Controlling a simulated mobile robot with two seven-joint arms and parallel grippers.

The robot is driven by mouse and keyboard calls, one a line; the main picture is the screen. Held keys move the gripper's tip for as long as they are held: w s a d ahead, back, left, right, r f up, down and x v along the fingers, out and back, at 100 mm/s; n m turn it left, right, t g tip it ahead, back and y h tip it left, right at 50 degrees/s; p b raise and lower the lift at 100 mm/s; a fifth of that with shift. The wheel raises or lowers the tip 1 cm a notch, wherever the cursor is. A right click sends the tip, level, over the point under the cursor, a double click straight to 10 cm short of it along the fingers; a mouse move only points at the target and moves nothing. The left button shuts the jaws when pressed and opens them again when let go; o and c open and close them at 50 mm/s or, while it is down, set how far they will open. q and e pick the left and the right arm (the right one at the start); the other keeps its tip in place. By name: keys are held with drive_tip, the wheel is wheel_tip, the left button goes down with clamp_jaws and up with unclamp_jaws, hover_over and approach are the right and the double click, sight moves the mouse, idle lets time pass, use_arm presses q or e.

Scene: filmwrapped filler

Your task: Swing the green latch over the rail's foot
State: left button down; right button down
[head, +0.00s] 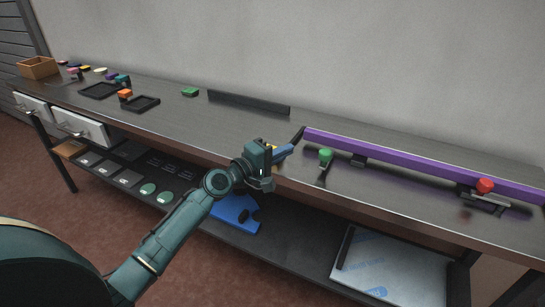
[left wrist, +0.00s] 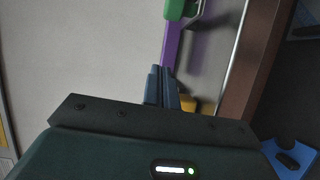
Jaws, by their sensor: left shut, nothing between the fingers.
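The long purple rail (head: 420,165) lies along the back right of the bench; it also shows in the left wrist view (left wrist: 170,45). The green latch (head: 325,156) has a green knob and a dark arm, and sits in front of the rail near its left end. Its green knob shows at the top edge of the left wrist view (left wrist: 174,8). A dark foot (head: 358,160) shows at the rail's front edge, right of the latch. My left gripper (head: 291,149) is shut and empty, left of the green latch and apart from it. My right gripper is out of view.
A red knob (head: 485,185) on a dark latch stands near the rail's right end. A yellow thing (head: 274,148) is partly hidden behind my left gripper. A dark strip (head: 248,103) and green block (head: 190,91) lie at the back.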

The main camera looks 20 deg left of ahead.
sight(327, 156)
use_arm(q)
drive_tip(key=x, duration=0.4)
drive_tip(key=d, duration=0.1)
drive_tip(key=d+p, duration=0.1)
drive_tip(key=shift+s+d+p, duration=0.3)
drive_tip(key=shift+s, duration=0.1)
drive_tip(key=shift+s+d, duration=0.1)
drive_tip(key=shift+d, duration=0.2)
drive_tip(key=shift+d+f, duration=0.15)
drive_tip(key=shift+d, duration=0.15)
drive_tip(key=shift+s, duration=0.1)
